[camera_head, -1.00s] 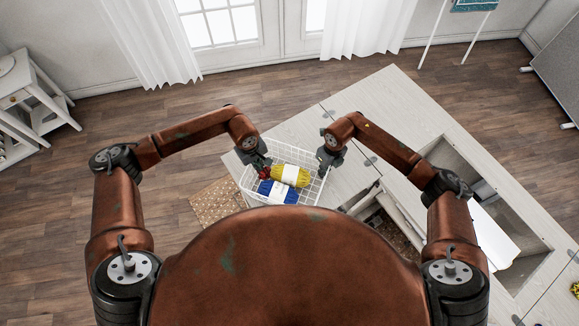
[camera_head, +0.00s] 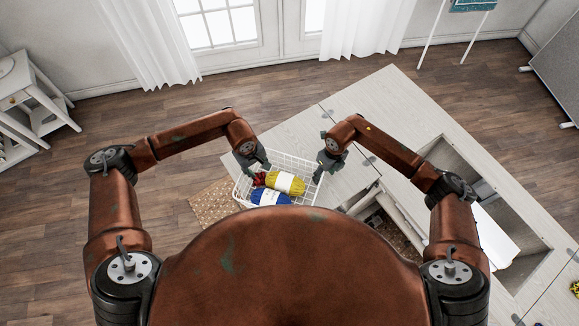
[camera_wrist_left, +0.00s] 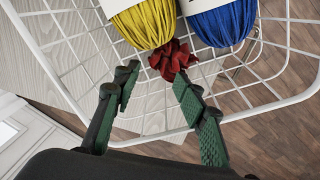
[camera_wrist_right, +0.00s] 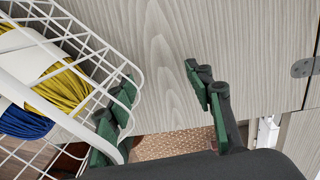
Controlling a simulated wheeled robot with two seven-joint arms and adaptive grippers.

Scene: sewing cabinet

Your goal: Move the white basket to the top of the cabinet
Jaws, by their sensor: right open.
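The white wire basket (camera_head: 316,199) holds yellow yarn (camera_head: 284,182), blue yarn (camera_head: 270,197) and a small red item (camera_wrist_left: 172,60). In the head view it overlaps the near left end of the pale wood cabinet top (camera_head: 292,130); I cannot tell whether it rests there. My left gripper (camera_head: 257,165) is at the basket's far left side. In the left wrist view its fingers (camera_wrist_left: 160,105) are spread, with the rim near them. My right gripper (camera_head: 322,172) is at the basket's right side. In the right wrist view its fingers (camera_wrist_right: 165,105) are apart, the left one against the basket's wires.
The cabinet top continues right to an open recess (camera_head: 465,165) with a white panel (camera_head: 492,236). A woven mat (camera_head: 213,203) lies on the floor left of the basket. A white side table (camera_head: 35,100) stands far left. The far cabinet top looks clear.

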